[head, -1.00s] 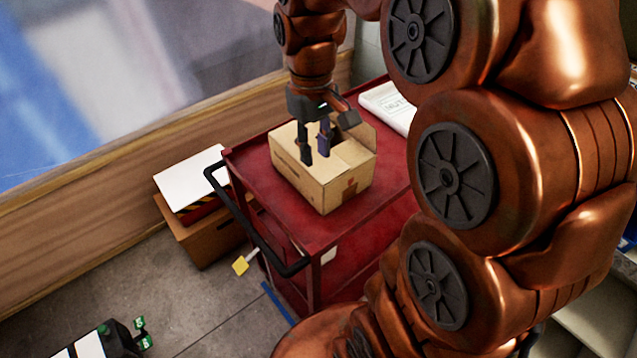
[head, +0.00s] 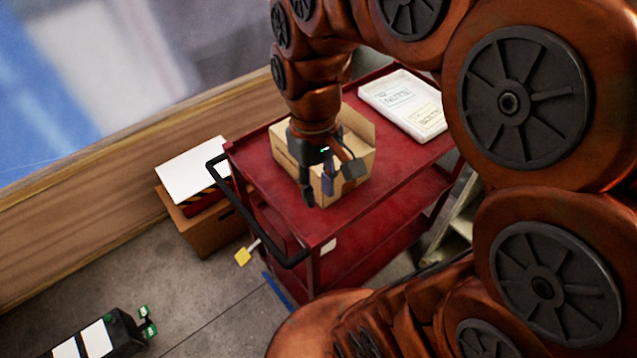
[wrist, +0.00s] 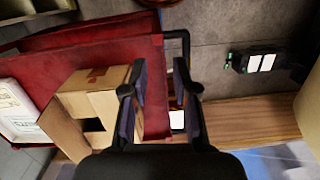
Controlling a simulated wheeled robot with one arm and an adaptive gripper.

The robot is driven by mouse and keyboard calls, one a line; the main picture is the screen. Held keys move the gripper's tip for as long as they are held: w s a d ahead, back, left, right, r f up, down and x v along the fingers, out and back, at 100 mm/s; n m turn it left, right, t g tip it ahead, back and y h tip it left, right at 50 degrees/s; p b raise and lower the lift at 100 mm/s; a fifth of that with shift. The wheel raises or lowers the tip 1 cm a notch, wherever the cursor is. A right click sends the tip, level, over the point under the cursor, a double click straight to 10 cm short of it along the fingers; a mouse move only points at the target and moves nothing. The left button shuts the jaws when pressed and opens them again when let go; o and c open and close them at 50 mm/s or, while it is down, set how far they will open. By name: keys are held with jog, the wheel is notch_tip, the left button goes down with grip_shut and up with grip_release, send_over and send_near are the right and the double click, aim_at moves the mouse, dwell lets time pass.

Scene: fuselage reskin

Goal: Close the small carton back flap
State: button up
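The small carton (head: 283,152) stands on top of the red cart, partly hidden behind my gripper in the head view. A flap (head: 357,125) stands up along its far right side. In the wrist view the carton (wrist: 108,102) lies left of my fingers, with a dark opening and a flap (wrist: 62,130) sticking outward at its left. My gripper (head: 328,192) is empty, pointing down at the carton's near side. In the wrist view its fingers (wrist: 160,95) are apart, the left one overlapping the carton's edge. I cannot tell whether it touches.
The red cart (head: 370,205) has a black handle (head: 262,232) on its left. A white tray (head: 405,103) with labelled sections lies behind the carton. A brown box (head: 205,228) stands on the floor to the left. The cart top is clear right of the carton.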

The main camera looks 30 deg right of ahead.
jog(key=shift+c, duration=1.3)
jog(key=shift+w+a+f, duration=0.1)
jog(key=shift+w+f, duration=0.05)
jog(key=shift+w, duration=0.15)
jog(key=shift+c, duration=0.9)
jog(key=w+y, duration=0.1)
jog(key=w+y+b, duration=0.1)
jog(key=w, duration=0.1)
jog(key=w+m+y, duration=0.1)
jog(key=shift+w+a+f+g+y, duration=0.2)
jog(key=shift+w+a+g+y, duration=0.1)
jog(key=shift+w+a, duration=0.1)
grip_shut()
jog(key=m+t+y+b, duration=0.4)
jog(key=t+y, duration=0.4)
jog(key=y, duration=0.1)
send_over(354, 118)
jog(key=shift+w+d+f, duration=0.2)
jog(key=s+d+f+m+t, duration=0.1)
jog(key=s+d+f+t, duration=0.1)
jog(key=d, duration=1.1)
jog(key=shift+s+d+m+t+b, duration=0.3)
jog(key=shift+s+m+t+b, duration=0.25)
jog(key=shift+t, duration=0.45)
